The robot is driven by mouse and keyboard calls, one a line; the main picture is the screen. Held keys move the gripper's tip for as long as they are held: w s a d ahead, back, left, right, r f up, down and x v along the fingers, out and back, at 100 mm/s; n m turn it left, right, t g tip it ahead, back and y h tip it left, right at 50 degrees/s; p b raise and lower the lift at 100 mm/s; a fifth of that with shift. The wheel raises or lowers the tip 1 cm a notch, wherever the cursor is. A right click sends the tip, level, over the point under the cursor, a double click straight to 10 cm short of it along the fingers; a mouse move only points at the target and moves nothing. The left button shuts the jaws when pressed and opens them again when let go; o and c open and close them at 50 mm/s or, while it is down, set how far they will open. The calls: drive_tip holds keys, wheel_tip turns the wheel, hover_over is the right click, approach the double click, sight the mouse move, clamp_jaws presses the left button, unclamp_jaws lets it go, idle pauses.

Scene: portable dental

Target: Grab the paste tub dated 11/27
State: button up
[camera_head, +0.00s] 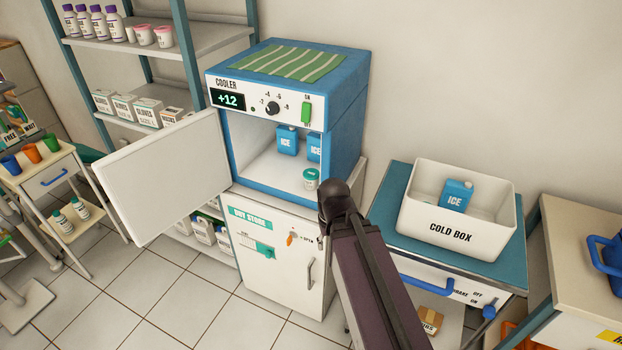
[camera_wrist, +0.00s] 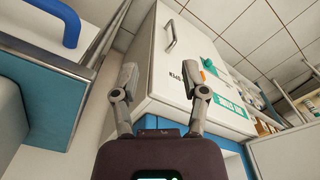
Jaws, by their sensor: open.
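In the head view, a small white tub with a teal lid (camera_head: 311,178) stands inside the open cooler (camera_head: 220,88), near its front right edge. Its label is too small to read, so I cannot tell its date. The dark end of my arm is just right of and below the tub in the picture. My gripper (camera_wrist: 160,72) shows in the wrist view with its two fingers spread and nothing between them. Beyond the fingers is the white dry store cabinet (camera_wrist: 165,75). No tub shows in the wrist view.
Blue ice packs (camera_head: 287,140) stand at the back of the cooler. The cooler door (camera_head: 160,178) hangs open to the left. A cold box (camera_head: 410,215) with an ice pack (camera_head: 456,195) sits on the cart at right. Shelves (camera_head: 220,38) stand left; open floor lies in front.

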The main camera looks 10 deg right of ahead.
drive_tip(key=o, duration=0.6)
drive_tip(key=shift+w+d, duration=0.1)
drive_tip(key=shift+d, duration=0.05)
drive_tip(key=m+t+h+b, duration=0.3)
drive_tip(key=m+t+h, duration=0.5)
drive_tip(key=m+h, duration=0.15)
approach(310, 175)
drive_tip(key=v, duration=0.2)
drive_tip(key=shift+r+y, duration=0.2)
drive_tip(key=shift+y, duration=0.05)
drive_tip(key=b+x, duration=0.3)
drive_tip(key=x, duration=0.4)
drive_tip(key=shift+f, duration=0.2)
drive_tip(key=shift+w+d+f+b, duration=0.1)
drive_tip(key=shift+w+d+b, duration=0.25)
drive_tip(key=shift+d, duration=0.15)
